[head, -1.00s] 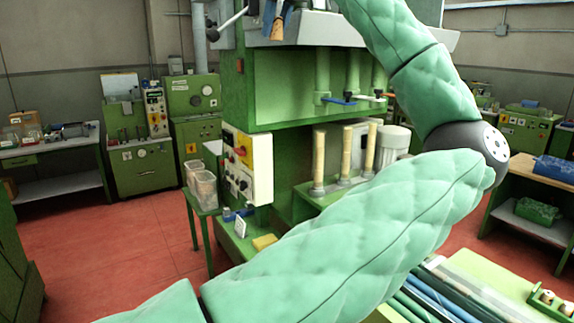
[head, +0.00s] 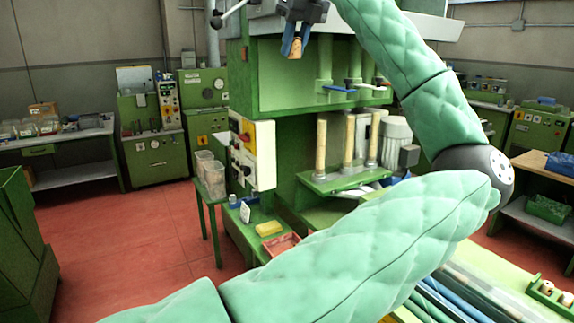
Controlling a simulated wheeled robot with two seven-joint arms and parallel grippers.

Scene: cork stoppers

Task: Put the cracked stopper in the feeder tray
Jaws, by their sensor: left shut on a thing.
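My left gripper (head: 297,38) is at the top of the view, pointing down, in front of the green machine's upper part. It is shut on a brown cork stopper (head: 295,49), held in the air. A crack on it is too small to make out. A shallow reddish tray (head: 282,245) sits low at the machine's foot, partly hidden by my left arm; whether it is the feeder tray I cannot tell. The held stopper is well above it and apart from it. My right gripper is not in view.
A green machine (head: 285,75) with a control box (head: 252,155) and upright tubes (head: 347,140) fills the middle. A yellow block (head: 268,228) lies beside the reddish tray. A small green rack (head: 550,296) with stoppers stands at lower right. My left arm crosses the front.

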